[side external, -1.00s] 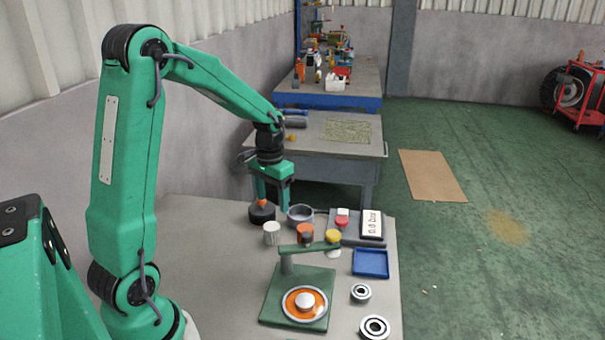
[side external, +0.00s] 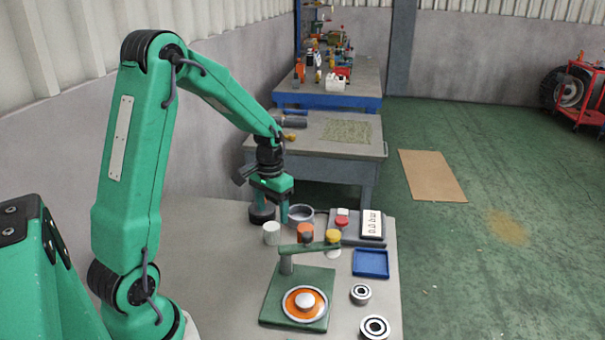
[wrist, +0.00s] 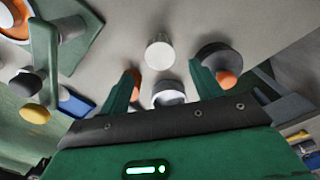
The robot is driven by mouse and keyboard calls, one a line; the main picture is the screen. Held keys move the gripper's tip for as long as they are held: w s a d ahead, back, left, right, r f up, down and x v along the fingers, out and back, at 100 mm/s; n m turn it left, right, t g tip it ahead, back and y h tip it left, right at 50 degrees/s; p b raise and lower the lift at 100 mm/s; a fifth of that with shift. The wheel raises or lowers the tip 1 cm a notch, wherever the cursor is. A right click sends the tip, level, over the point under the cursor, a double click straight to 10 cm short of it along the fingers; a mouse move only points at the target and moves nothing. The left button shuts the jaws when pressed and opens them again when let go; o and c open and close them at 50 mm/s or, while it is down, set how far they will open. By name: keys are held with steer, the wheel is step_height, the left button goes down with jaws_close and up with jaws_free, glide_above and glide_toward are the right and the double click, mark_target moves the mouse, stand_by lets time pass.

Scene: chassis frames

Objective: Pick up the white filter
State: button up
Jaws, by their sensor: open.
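The white filter (side external: 271,233) is a small upright white cylinder on the grey bench, just in front of my gripper in the side view. My gripper (side external: 270,211) is open, with its fingers low near the bench and nothing held. In the wrist view the white filter (wrist: 160,53) shows just beyond the fingertips, roughly centred on the gap between the open jaws (wrist: 163,72). I see no contact between filter and fingers.
A black cylinder with an orange tip (wrist: 219,61) stands by one finger. A grey ring (side external: 300,214), an orange cylinder (side external: 305,232) and a yellow-topped piece (side external: 333,238) stand nearby. A green fixture (side external: 272,304), blue tray (side external: 371,263) and bearings (side external: 375,328) lie nearer the camera.

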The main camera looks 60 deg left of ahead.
mark_target(272, 226)
steer(key=shift+s+f, duration=0.15)
steer(key=shift+f, duration=2.2)
steer(key=shift+c, duration=0.3)
steer(key=c, duration=1.1)
